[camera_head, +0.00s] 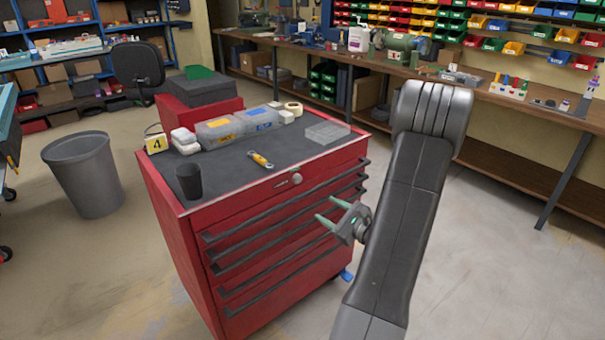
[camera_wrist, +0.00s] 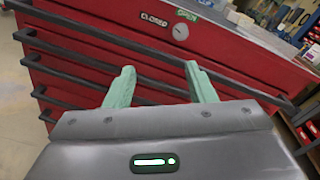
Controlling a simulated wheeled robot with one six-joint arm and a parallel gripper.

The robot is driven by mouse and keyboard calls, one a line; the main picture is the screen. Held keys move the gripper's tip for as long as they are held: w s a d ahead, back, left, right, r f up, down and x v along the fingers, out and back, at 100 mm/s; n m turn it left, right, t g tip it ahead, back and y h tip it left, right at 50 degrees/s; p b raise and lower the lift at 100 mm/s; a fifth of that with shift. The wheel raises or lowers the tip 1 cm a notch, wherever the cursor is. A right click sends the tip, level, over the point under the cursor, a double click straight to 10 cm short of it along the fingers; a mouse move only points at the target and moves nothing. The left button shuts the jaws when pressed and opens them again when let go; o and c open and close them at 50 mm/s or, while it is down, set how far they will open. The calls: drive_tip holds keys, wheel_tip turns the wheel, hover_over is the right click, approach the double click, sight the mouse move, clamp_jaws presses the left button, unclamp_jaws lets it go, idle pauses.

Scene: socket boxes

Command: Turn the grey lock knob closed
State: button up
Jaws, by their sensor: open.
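The grey lock knob (camera_head: 296,179) is a small round disc on the upper front of the red tool cabinet (camera_head: 180,245), near its top edge. In the wrist view the knob (camera_wrist: 180,32) sits beyond my fingertips, with a "CLOSED" label (camera_wrist: 155,20) to its left and a green "OPEN" label (camera_wrist: 187,15) above it. My gripper (camera_head: 327,212) is open and empty in front of the cabinet, lower than the knob and apart from it. In the wrist view its two green fingers (camera_wrist: 163,80) point toward the drawer fronts. The knob's exact turn is too small to tell.
Dark drawer handles (camera_head: 290,230) run across the cabinet front below the knob. On its top stand a dark cup (camera_head: 189,181), a yellow-handled tool (camera_head: 260,160) and clear boxes (camera_head: 220,129). A grey bin (camera_head: 85,175) stands left; a workbench (camera_head: 480,95) lines the back.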

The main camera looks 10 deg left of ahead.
drive_tip(key=w+m+t, duration=0.1)
drive_tip(key=w, duration=0.2)
drive_tip(key=p, duration=0.2)
approach(299, 180)
drive_tip(key=x, duration=0.7)
drive_tip(key=shift+w+a, duration=0.2)
drive_tip(key=shift+a, duration=0.15)
drive_tip(key=shift+c, duration=0.4)
